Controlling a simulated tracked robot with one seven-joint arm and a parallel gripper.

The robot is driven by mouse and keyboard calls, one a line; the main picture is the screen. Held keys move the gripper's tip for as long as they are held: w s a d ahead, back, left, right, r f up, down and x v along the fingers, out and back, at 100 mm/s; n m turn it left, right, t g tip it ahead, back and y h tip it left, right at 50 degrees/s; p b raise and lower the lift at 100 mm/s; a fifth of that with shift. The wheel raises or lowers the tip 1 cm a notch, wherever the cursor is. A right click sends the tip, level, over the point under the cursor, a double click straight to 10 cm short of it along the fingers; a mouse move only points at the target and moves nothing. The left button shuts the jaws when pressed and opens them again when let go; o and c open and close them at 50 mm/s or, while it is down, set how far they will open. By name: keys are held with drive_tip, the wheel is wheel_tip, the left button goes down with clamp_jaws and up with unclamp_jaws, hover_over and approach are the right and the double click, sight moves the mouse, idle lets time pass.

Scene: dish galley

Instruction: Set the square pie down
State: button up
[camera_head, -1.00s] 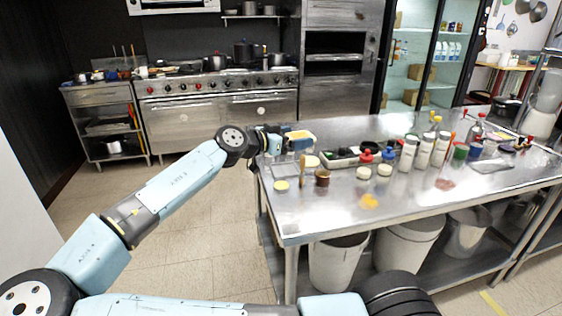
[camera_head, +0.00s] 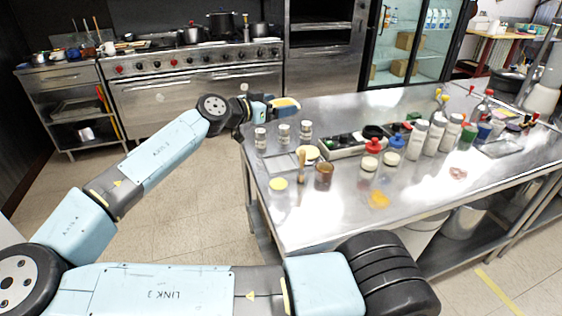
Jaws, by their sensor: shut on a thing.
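My gripper (camera_head: 272,106) is at the end of my outstretched arm, over the far left corner of the steel table. It is shut on a small golden-topped piece, apparently the square pie (camera_head: 287,102). The pie looks a little above the table top, but any gap under it is hard to judge. The fingers are small and partly hidden by the wrist. The steel table (camera_head: 330,225) spreads to the right of my gripper.
Three small shakers (camera_head: 283,134) stand just in front of my gripper.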

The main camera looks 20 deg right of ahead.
sight(276, 165)
drive_tip(key=shift+a+f, duration=0.1)
drive_tip(key=shift+a, duration=0.1)
wheel_tip(276, 165, down, 17)
drive_tip(key=shift+s+f, duration=0.1)
drive_tip(key=shift+f, duration=0.1)
idle(0.5)
drive_tip(key=o, duration=0.9)
drive_tip(key=shift+f, duration=0.1)
